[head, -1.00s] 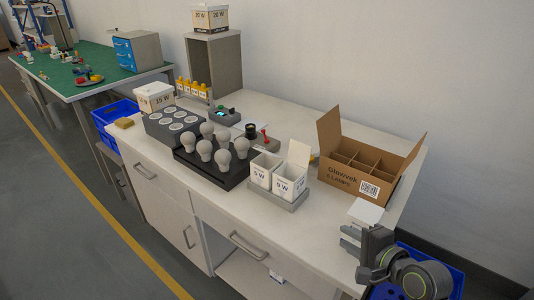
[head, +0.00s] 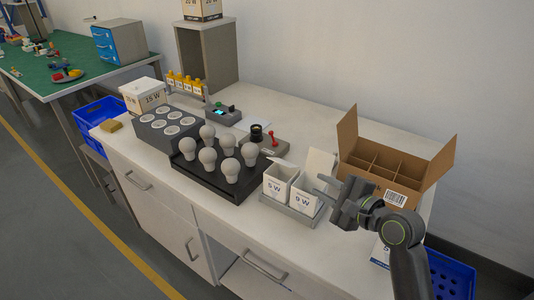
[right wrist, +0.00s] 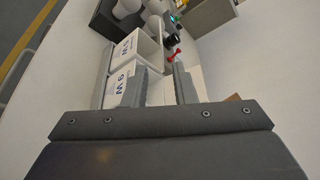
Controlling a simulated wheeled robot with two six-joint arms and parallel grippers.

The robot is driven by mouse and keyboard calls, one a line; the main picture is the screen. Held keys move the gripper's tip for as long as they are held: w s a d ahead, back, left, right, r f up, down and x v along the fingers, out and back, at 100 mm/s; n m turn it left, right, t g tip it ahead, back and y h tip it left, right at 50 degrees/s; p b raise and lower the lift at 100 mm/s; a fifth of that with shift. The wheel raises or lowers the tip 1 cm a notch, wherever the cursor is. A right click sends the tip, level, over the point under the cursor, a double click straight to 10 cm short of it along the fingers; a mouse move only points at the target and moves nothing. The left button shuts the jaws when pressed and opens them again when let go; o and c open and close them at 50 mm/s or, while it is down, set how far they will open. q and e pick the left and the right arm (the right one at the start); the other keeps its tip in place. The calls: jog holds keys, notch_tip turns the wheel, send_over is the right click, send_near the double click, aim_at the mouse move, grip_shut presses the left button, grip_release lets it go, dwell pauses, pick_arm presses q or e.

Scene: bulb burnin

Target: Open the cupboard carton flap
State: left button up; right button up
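The white 9 W carton (head: 305,198) stands beside the white 5 W carton (head: 277,184) in a grey holder on the table. Both are open at the top, and a raised white flap (head: 321,163) shows at the 9 W carton. My right gripper (head: 322,187) is open beside the 9 W carton, its fingers pointing left. In the right wrist view the 9 W carton (right wrist: 122,87) is left of the fingers (right wrist: 165,82), with a white surface between them. I cannot tell whether they touch it. My left gripper is not in view. Another white carton (head: 381,252) is partly hidden under my right arm.
A brown divided box (head: 385,190) stands open behind my right gripper. Several bulbs stand on a black tray (head: 215,185) to the left. A 15 W carton (head: 143,97) and an open-fronted grey cupboard (head: 222,58) with a carton on top (head: 200,9) stand farther back.

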send_near(279, 162)
jog(key=x, duration=0.8)
jog(key=shift+w+a+f, duration=0.15)
jog(key=shift+w+f, duration=0.05)
jog(key=shift+w, duration=0.05)
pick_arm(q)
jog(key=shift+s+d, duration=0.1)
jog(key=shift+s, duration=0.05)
pick_arm(e)
jog(key=shift+w+a+f, duration=0.2)
jog(key=shift+w+a, duration=0.2)
jog(key=shift+w, duration=0.15)
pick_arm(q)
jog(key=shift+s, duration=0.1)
pick_arm(e)
jog(key=shift+c, duration=0.5)
grip_shut()
